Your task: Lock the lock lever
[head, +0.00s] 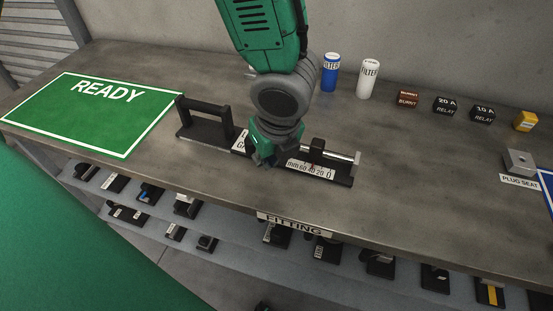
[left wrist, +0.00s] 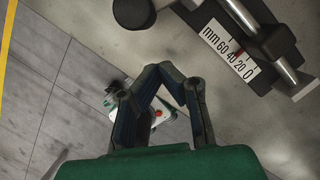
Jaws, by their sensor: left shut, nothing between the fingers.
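A dark gauge fixture (head: 342,180) lies on the bench with a white mm scale (head: 310,168), a metal rod and a black slider block (head: 318,146). A round black knob end (left wrist: 133,12) shows at the top edge; I cannot tell which part is the lock lever. My left gripper (head: 262,160) is shut and empty at the scale's left end, covering part of the fixture; its fingers (left wrist: 176,78) show apart from the scale.
A black handle frame (head: 203,115) stands left of my gripper, beside the green READY mat (head: 85,115). Filters (head: 368,78), relay blocks (head: 445,106) and a plug seat (head: 520,162) stand at the back and right. Lower shelves below the bench's front edge hold several parts.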

